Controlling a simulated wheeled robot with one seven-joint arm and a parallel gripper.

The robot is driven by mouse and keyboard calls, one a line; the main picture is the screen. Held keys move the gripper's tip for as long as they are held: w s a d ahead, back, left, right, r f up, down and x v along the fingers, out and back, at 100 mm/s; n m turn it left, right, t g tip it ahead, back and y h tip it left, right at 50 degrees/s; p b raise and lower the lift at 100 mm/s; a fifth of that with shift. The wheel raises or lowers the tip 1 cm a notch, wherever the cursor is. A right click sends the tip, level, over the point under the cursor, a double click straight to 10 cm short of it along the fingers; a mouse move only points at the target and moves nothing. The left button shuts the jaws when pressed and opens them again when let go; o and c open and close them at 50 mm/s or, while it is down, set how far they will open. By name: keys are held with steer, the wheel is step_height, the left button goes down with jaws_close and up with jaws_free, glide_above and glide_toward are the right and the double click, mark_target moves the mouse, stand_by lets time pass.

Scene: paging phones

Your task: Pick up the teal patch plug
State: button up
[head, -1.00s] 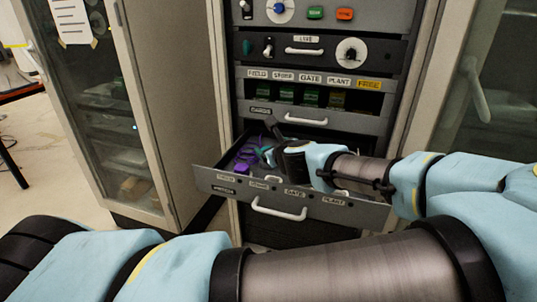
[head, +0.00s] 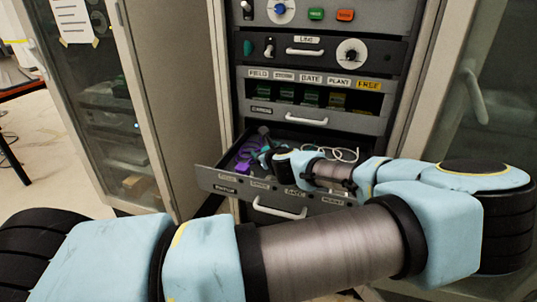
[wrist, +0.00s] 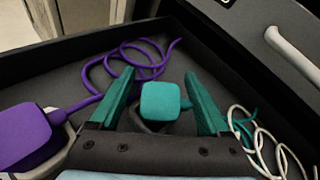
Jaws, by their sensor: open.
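The teal patch plug (wrist: 161,100) is a rounded block with a short teal lead at its right, lying in the open drawer (head: 225,182). In the wrist view it sits between the two teal fingers of my gripper (wrist: 159,75). The fingers are open, with a visible gap on each side of the plug. Its underside is hidden, with a dark grey piece showing beneath it. In the head view my gripper (head: 268,156) is down inside the drawer and the plug cannot be told apart from the teal fingers.
A purple plug (wrist: 22,138) with a coiled purple cord (wrist: 150,60) lies left of my gripper. A looped white cord (wrist: 262,150) lies to the right, close to the right finger. The drawer walls and the rack front with its handle (wrist: 291,50) bound the space.

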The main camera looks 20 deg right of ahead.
steer(key=shift+c, duration=0.2)
jaws_close()
stand_by(0.3)
steer(key=shift+r, duration=0.15)
